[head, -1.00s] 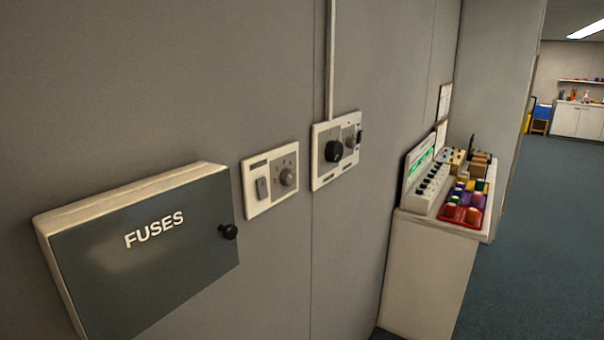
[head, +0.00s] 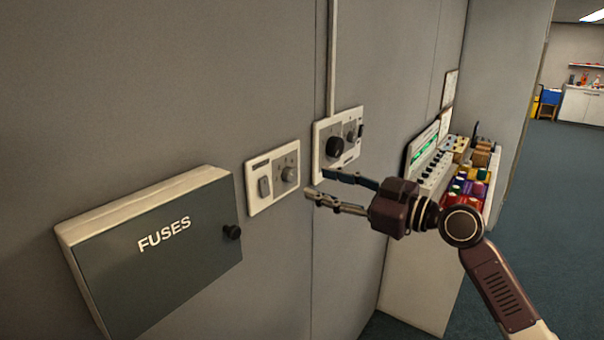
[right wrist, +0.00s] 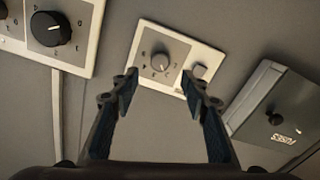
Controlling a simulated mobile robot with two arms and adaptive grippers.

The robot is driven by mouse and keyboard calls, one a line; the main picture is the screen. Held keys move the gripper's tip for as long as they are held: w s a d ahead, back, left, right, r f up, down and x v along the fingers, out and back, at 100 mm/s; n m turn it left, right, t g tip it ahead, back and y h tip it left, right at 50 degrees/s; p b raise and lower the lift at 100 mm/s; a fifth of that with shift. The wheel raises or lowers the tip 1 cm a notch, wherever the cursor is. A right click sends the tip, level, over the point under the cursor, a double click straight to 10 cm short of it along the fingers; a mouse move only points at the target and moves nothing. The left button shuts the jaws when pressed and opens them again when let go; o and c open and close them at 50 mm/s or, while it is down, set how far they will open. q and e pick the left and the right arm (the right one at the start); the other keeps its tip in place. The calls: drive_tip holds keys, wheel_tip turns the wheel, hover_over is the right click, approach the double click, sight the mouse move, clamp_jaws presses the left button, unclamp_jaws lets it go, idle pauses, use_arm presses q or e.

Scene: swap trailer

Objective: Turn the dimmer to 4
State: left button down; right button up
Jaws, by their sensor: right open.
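A white wall plate (head: 258,204) carries a rocker switch (head: 264,187) and a small grey knob (head: 289,174) with marks around it. To its right, a second white plate (head: 322,130) carries a larger black knob (head: 334,147) and a smaller knob (head: 351,134). I cannot read which is labelled the dimmer, nor their settings. My right gripper (head: 318,183) is open and empty, in front of the wall just right of the grey knob. In the right wrist view the grey knob (right wrist: 160,62) shows ahead between the open fingers (right wrist: 160,84), apart from them; the black knob (right wrist: 48,29) is left.
A fuse box (head: 160,250) with a protruding black knob (head: 232,232) juts from the wall at left. A pale cabinet (head: 415,285) with a control panel (head: 434,172) and colourful items stands at right. A conduit (head: 332,55) runs up above the second plate. Floor is free at right.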

sight(293, 176)
drive_tip(key=p+x, duration=0.2)
drive_tip(key=x, duration=0.3)
drive_tip(key=shift+w+a+r, duration=0.15)
drive_tip(key=shift+a, duration=0.1)
drive_tip(key=shift+w+a, duration=0.3)
drive_tip(key=shift+f, duration=0.2)
clamp_jaws()
